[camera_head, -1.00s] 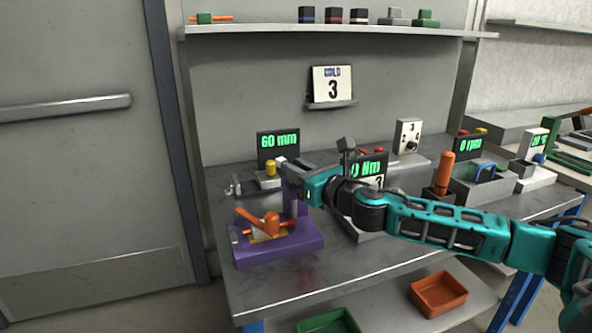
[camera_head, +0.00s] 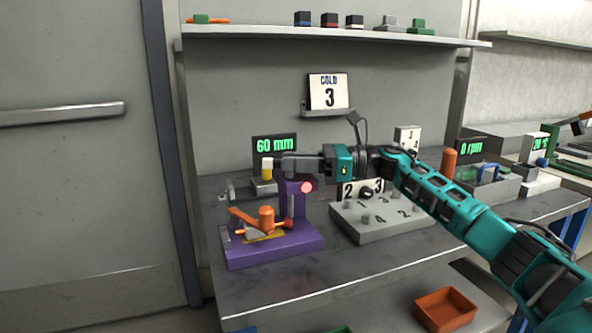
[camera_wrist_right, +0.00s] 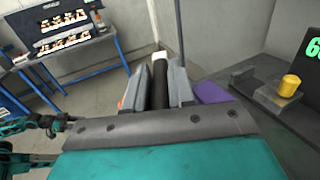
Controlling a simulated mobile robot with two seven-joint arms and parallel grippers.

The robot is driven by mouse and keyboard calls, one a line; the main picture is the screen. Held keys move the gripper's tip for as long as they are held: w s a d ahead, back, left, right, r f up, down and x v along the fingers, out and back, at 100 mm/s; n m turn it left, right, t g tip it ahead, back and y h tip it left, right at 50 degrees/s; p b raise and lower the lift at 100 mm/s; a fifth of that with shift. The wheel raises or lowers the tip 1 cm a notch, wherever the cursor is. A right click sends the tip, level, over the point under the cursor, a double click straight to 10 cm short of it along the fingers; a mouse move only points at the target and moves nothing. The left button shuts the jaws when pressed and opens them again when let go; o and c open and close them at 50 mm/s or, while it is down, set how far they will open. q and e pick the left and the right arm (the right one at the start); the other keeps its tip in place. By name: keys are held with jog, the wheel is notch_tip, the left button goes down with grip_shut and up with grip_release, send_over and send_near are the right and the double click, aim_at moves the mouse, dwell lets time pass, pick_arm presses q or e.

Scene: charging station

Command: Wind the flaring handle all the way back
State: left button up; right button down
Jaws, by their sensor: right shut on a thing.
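The purple flaring tool (camera_head: 285,248) stands at the left front of the bench, with an upright purple column and an orange lever piece (camera_head: 266,218) on its base. My right gripper (camera_head: 297,165) is at the column's top, reaching in from the right. In the right wrist view its fingers (camera_wrist_right: 158,88) are shut on the dark flaring handle (camera_wrist_right: 159,82), a bar with a white end. The white end also shows in the head view (camera_head: 267,163). The handle's joint with the column is mostly hidden. Part of my left arm shows at the wrist view's left edge; its jaws are unclear.
A yellow-topped block (camera_head: 267,174) and a "60 mm" display (camera_head: 274,146) stand close behind the tool. A grey numbered board (camera_head: 385,218) lies to the right, under my right arm. The bench front (camera_head: 330,266) is clear.

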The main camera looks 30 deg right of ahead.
jog(key=shift+w+r+n+g+y, duration=0.1)
jog(key=shift+n+g+y, duration=0.45)
jog(key=shift+g, duration=0.25)
jog(key=shift+n+g, duration=0.25)
jog(key=shift+g, duration=0.05)
jog(key=c, duration=1)
grip_release()
jog(key=shift+c, duration=0.2)
jog(key=v, duration=1.3)
jog(key=shift+a, duration=0.1)
